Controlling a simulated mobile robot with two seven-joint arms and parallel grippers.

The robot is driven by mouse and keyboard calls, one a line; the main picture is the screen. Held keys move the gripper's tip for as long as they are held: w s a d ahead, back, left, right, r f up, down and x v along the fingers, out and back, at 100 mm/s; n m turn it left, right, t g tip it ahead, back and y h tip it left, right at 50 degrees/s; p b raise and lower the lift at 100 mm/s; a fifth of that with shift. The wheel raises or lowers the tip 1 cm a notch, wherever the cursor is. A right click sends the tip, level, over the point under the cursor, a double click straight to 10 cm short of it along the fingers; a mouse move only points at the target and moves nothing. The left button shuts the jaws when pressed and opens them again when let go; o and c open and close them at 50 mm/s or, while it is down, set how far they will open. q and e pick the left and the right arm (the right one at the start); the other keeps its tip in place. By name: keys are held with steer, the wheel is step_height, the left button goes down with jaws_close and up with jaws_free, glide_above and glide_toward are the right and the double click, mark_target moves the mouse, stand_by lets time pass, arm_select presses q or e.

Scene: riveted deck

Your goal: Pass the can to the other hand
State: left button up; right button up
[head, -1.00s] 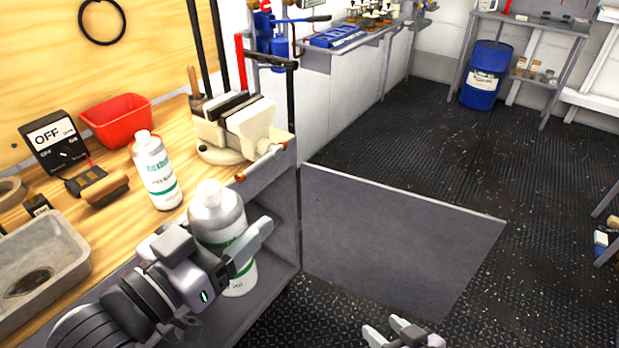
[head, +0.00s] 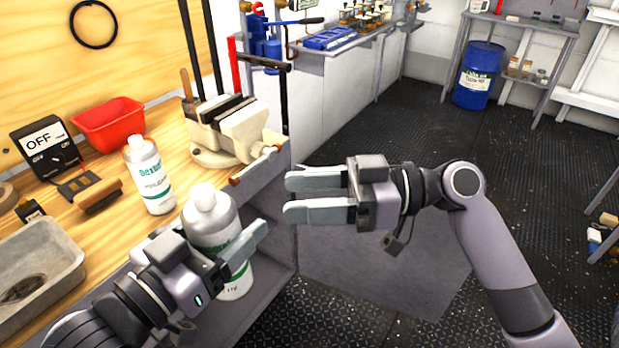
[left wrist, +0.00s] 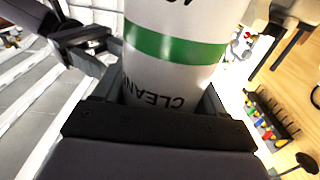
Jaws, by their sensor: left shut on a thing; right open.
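The can (head: 209,222) is a grey-white bottle-shaped container with a green band and a pale cap. My left gripper (head: 239,254) is shut on its body and holds it upright in front of the workbench. In the left wrist view the can (left wrist: 175,50) fills the space between the fingers, its lettering upside down. My right gripper (head: 298,196) is open and empty, to the right of the can, with its fingers pointing left towards it. A gap separates its fingertips from the can.
A similar white bottle (head: 151,176) stands on the wooden workbench (head: 108,232). Near it are a vise (head: 232,128), a red bin (head: 108,122), a brush (head: 98,196) and a grey basin (head: 70,262). Floor to the right is open, with a blue drum (head: 477,75) far back.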

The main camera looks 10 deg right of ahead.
mark_target(199, 190)
arm_select(q)
steer(key=shift+r, duration=0.1)
arm_select(e)
steer(key=s+a+r+n, duration=0.1)
steer(key=a, duration=0.3)
steer(key=s+a+r+g, duration=0.1)
steer(key=a, duration=0.3)
steer(key=a+r+n+g, duration=0.1)
steer(key=a, duration=0.3)
steer(key=shift+s+r+n, duration=0.3)
steer(key=shift+s+r, duration=0.1)
steer(key=c, duration=0.9)
arm_select(q)
steer(key=o, duration=1.4)
arm_select(e)
jaws_close()
